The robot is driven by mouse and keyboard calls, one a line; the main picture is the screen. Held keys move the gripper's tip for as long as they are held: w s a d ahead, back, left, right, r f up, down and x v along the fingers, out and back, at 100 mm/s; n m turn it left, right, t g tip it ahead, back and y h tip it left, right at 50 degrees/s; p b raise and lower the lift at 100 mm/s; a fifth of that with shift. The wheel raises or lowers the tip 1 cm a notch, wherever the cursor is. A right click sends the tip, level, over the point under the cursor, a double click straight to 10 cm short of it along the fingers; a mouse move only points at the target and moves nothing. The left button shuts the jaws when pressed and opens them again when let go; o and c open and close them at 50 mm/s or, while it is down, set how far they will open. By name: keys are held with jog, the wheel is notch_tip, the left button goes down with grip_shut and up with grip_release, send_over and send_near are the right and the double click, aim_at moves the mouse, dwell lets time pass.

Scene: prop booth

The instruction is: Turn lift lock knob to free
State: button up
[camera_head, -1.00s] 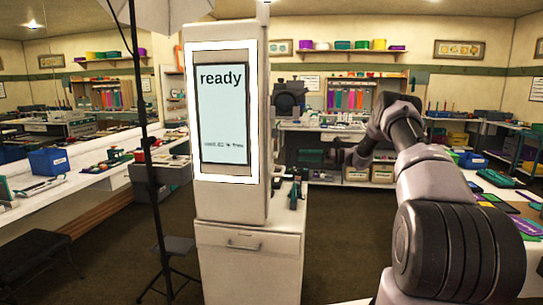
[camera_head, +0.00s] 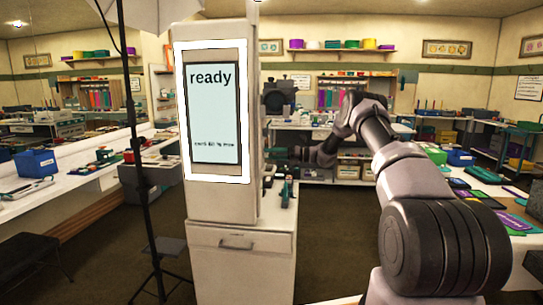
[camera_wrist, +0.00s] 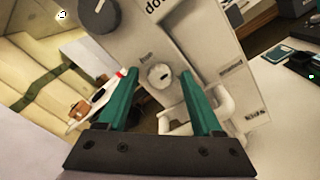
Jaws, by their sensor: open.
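In the wrist view a small round pale knob (camera_wrist: 158,75) with a dark mark sits on a light panel (camera_wrist: 195,42). A short label that seems to read "free" (camera_wrist: 146,57) is above it, and another label (camera_wrist: 231,68), too blurred to read, is to its right. I cannot tell which label the knob's mark points at. My gripper (camera_wrist: 159,86) is open, with its two teal fingers on either side of the knob in the picture and no visible contact. In the head view my arm reaches beside the white booth cabinet (camera_head: 222,215); the knob is hidden there.
A lit "ready" screen (camera_head: 214,112) is on the cabinet's front. A white looped handle (camera_wrist: 222,104) is behind my right finger, and a dark round part (camera_wrist: 97,15) is at upper left. A black stand (camera_head: 143,190) is left of the cabinet. Tables line both sides.

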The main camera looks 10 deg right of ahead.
grip_shut()
jog(key=n, duration=1.7)
jog(key=shift+s+h, duration=0.1)
jog(key=shift+h, duration=0.3)
jog(key=shift+n, duration=0.3)
grip_release()
